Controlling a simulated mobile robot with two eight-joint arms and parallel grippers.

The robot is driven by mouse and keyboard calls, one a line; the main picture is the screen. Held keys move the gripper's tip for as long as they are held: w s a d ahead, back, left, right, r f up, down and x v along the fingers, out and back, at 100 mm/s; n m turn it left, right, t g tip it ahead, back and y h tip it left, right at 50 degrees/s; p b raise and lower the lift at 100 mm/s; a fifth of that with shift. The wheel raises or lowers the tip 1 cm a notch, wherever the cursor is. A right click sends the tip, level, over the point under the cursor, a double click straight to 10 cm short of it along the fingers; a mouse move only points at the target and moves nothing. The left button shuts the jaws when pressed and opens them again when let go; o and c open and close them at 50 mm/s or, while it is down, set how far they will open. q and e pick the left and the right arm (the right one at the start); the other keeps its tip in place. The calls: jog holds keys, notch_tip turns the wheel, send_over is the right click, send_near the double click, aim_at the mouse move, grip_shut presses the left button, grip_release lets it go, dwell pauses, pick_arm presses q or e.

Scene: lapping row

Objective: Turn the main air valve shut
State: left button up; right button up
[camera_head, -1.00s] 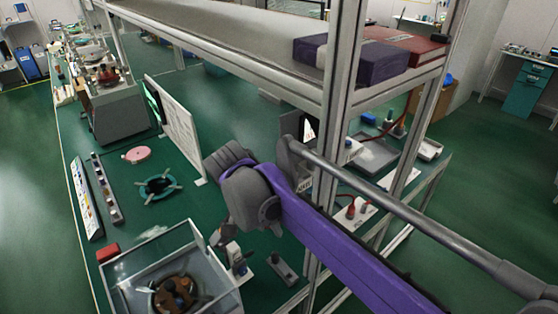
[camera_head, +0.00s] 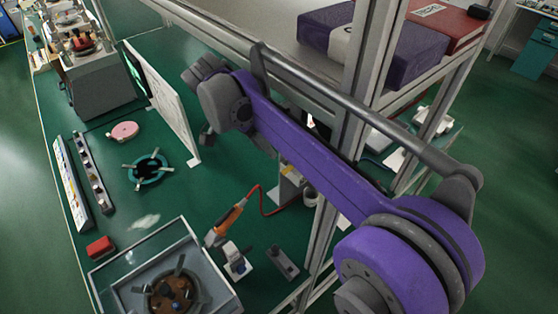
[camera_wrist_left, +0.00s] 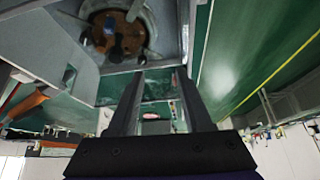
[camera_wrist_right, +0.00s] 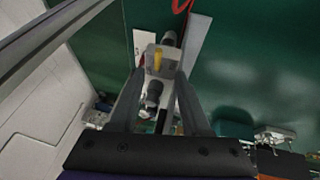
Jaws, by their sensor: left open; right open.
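A grey fitting with a yellow lever-like part (camera_wrist_right: 158,62), which looks like the air valve, stands ahead of my right gripper (camera_wrist_right: 160,73) in the right wrist view. The open fingers point at it; I cannot tell whether they touch it. In the head view a small yellow part (camera_head: 289,171) shows beside the frame post, partly hidden by my right arm. That gripper's fingertips are not clear there. My left gripper (camera_wrist_left: 160,71) is open and empty near the clear-walled box in the left wrist view.
The clear-walled box (camera_head: 196,243) holds a brown round plate. A metal frame post (camera_head: 362,75) and shelf rise close to my right arm. A white panel (camera_head: 160,98) stands on the green bench.

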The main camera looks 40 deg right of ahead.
jog(key=x, duration=0.9)
jog(key=shift+s+f, duration=0.15)
jog(key=shift+f, duration=0.1)
jog(key=shift+d, duration=0.1)
grip_shut()
